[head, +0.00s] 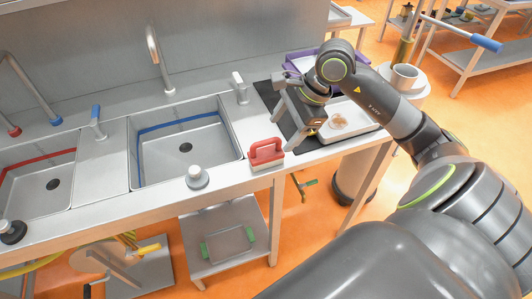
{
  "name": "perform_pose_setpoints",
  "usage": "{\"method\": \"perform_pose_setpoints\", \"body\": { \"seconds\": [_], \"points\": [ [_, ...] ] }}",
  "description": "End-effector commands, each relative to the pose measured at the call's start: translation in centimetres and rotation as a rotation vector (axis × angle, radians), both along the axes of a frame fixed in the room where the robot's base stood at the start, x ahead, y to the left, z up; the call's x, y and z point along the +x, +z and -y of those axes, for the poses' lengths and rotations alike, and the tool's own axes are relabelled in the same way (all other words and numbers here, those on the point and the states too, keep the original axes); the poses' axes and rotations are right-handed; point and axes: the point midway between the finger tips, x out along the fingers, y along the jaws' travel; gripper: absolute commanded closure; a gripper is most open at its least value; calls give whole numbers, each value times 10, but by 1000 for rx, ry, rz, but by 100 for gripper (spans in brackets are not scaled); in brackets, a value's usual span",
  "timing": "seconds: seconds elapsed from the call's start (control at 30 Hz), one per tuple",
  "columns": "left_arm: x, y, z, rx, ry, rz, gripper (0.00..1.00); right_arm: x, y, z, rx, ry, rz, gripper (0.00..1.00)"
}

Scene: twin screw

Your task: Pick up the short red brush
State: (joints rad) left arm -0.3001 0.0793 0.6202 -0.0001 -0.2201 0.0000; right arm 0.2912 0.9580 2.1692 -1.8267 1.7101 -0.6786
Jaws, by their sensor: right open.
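The short red brush (266,152) stands on the steel counter near its front edge, right of the middle sink, with its red handle on top and a pale lower part. My right gripper (288,112) is open and empty, above and to the right of the brush, over a dark mat. It is apart from the brush. My right arm comes in from the right and hides part of the mat and the things behind it. My left gripper is not in view.
A white tray (352,124) with a pale round item lies right of the gripper, with a purple crate (299,60) behind. Left are two sinks (186,149), taps and a grey knobbed item (197,177).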

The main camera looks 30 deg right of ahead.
Motion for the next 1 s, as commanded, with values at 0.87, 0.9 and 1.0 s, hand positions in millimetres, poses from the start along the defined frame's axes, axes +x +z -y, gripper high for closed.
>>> {"method": "perform_pose_setpoints", "body": {
  "seconds": [0.87, 0.9, 1.0],
  "points": [
    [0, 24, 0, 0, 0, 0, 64, 21, -59, -31, 6, -1, -4, 33],
    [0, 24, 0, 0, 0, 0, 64, 23, -65, -32, 6, 0, -3, 33],
    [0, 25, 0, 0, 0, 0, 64, 25, -73, -34, 5, 0, -2, 33]
  ]
}}
